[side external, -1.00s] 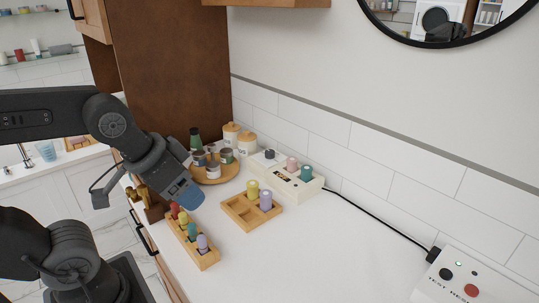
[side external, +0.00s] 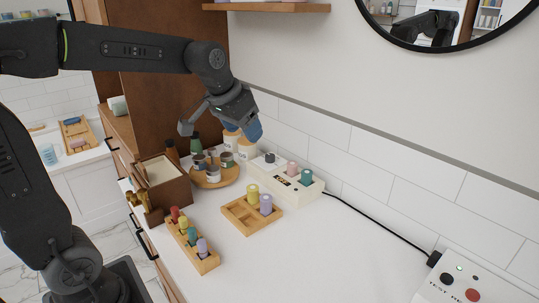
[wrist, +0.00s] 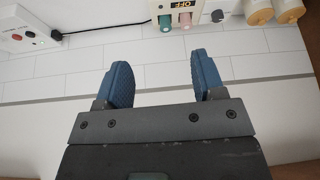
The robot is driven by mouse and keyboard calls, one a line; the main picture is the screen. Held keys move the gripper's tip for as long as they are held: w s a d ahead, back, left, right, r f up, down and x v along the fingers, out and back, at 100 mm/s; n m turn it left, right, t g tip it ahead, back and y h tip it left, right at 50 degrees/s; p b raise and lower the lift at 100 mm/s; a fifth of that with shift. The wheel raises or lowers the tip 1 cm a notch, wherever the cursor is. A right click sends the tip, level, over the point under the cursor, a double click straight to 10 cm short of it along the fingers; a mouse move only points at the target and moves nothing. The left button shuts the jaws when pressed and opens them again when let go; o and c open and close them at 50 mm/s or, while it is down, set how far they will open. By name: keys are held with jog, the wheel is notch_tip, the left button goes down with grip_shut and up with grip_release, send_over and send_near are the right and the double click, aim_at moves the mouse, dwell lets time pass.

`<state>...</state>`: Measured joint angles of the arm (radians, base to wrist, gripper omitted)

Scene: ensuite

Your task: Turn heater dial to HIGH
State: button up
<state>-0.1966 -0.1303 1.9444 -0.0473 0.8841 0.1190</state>
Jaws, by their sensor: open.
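A white box (side external: 262,172) with a small display and a dark round dial (side external: 269,158) stands against the tiled wall. Pink (side external: 292,168) and teal (side external: 306,177) pegs or knobs also rise from it. In the wrist view the display (wrist: 184,5) reads OFF, and the dark dial (wrist: 217,16) shows at its right. No HIGH mark is legible. My gripper (side external: 252,130) hangs above and slightly left of the dial, apart from it. In the wrist view my gripper (wrist: 160,62) has its blue fingers spread with nothing between them.
A round tray (side external: 213,183) of jars and a green bottle are left of the box. A wooden tray (side external: 237,218), peg rack (side external: 207,262) and brown box (side external: 176,185) stand nearer. A cable runs right to a buttoned panel (side external: 452,292).

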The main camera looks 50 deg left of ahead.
jog(key=w+a+f, duration=0.4)
jog(key=w+a, duration=0.4)
jog(key=w, duration=0.3)
jog(key=n+g, duration=0.1)
send_near(270, 155)
jog(key=x, duration=0.9)
jog(key=shift+d+f, duration=0.1)
jog(key=c, duration=0.9)
